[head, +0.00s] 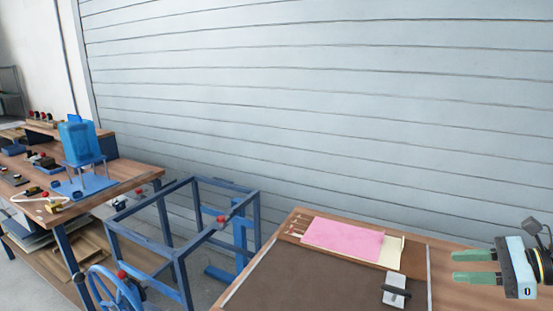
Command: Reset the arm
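My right gripper (476,267) is at the right edge of the head view, over the right end of the near wooden table (437,292). Its two green fingers point left and stand apart, with nothing between them. My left gripper is not in the head view.
On the near table lie a dark mat (320,284), a pink sheet (343,239) on a cream one, and a grey block with a dark handle (395,290). A blue metal frame (182,240) stands left of it. A workbench (122,179) holds a blue machine (80,143).

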